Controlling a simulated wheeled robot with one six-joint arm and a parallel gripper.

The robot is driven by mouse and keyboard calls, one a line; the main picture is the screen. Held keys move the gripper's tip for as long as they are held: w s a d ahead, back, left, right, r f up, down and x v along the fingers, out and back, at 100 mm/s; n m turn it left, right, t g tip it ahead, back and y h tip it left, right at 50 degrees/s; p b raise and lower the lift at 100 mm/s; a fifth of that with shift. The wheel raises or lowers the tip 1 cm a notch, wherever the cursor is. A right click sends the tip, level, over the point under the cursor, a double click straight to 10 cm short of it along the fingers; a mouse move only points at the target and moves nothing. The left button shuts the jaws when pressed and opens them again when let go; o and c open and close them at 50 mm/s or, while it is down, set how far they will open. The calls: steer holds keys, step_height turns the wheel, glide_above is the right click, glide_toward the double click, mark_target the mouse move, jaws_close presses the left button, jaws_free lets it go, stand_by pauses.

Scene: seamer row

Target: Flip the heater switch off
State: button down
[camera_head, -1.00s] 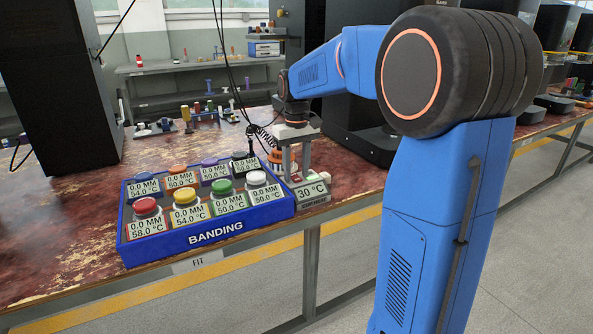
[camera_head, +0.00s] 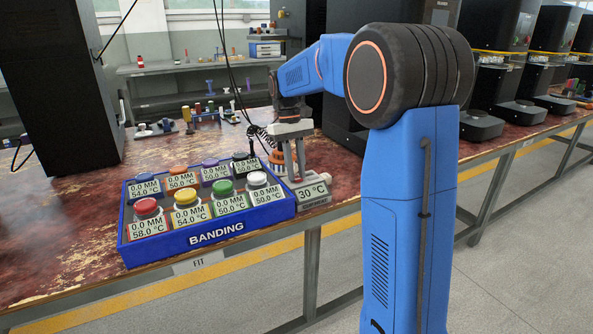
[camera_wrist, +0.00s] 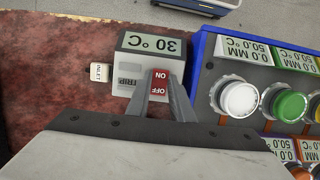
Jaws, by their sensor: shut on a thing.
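The heater box (camera_wrist: 152,48) is a small grey unit with a 30 °C display. It sits at the front edge of the bench and also shows in the head view (camera_head: 313,192). Its red rocker switch (camera_wrist: 160,82), marked ON and OFF, faces my gripper. My gripper (camera_wrist: 162,84) is shut on the switch, with one finger on each side. In the head view my gripper (camera_head: 295,175) points down onto the box and hides the switch. I cannot tell which end of the rocker is pressed in.
A white INLET tag (camera_wrist: 98,72) lies at the box's other side. Black cables hang behind my gripper. Dark machines (camera_head: 482,122) line the bench to the right.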

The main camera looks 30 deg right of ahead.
steer(key=c, duration=1.6)
jaws_free()
steer(key=shift+o, duration=0.2)
steer(key=v, duration=1.7)
steer(key=shift+r, duration=0.2)
steer(key=s+a+f+t, duration=0.2)
steer(key=s+f, duration=0.1)
steer(key=s, duration=0.7)
steer(key=s+a+f+t, duration=0.2)
steer(key=s+f, duration=0.1)
steer(key=s, duration=0.7)
steer(key=s+a+f+t, duration=0.2)
steer(key=s+f+t, duration=0.1)
steer(key=s+f, duration=1.3)
steer(key=shift+s+a+t, duration=0.2)
steer(key=shift+s+t, duration=0.2)
steer(key=shift+s, duration=0.45)
